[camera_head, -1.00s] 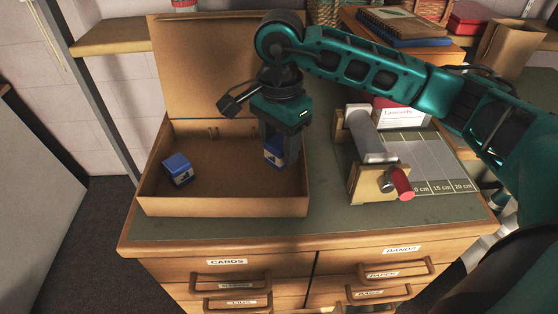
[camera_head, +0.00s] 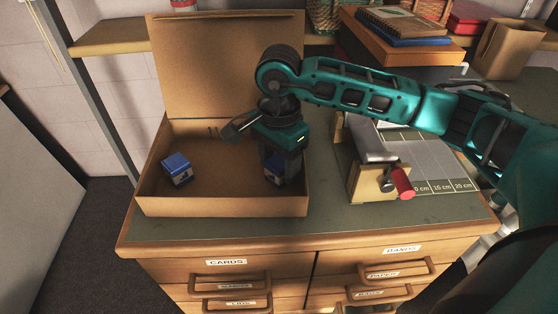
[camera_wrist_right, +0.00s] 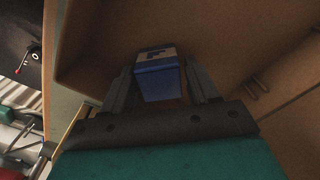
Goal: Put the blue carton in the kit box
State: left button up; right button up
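The kit box (camera_head: 225,206) is an open cardboard box with its lid raised at the back, standing on the cabinet top. My right gripper (camera_head: 277,172) points down inside its right part, shut on a blue carton (camera_head: 274,174) with a pale printed label. In the right wrist view the blue carton (camera_wrist_right: 157,80) sits between the two fingertips of my right gripper (camera_wrist_right: 160,85). It is low in the box; I cannot tell whether it touches the floor. A second blue carton (camera_head: 177,168) lies in the left part of the box. My left gripper is not in view.
Notebooks (camera_head: 405,25) and a paper bag (camera_head: 510,48) are at the back right. Labelled drawers (camera_head: 228,285) are in front.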

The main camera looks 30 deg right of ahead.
aim_at(279, 162)
jog(key=shift+r, duration=0.5)
notch_tip(279, 162, up, 11)
jog(key=shift+r, duration=0.2)
jog(key=shift+s, duration=0.1)
dwell(0.4)
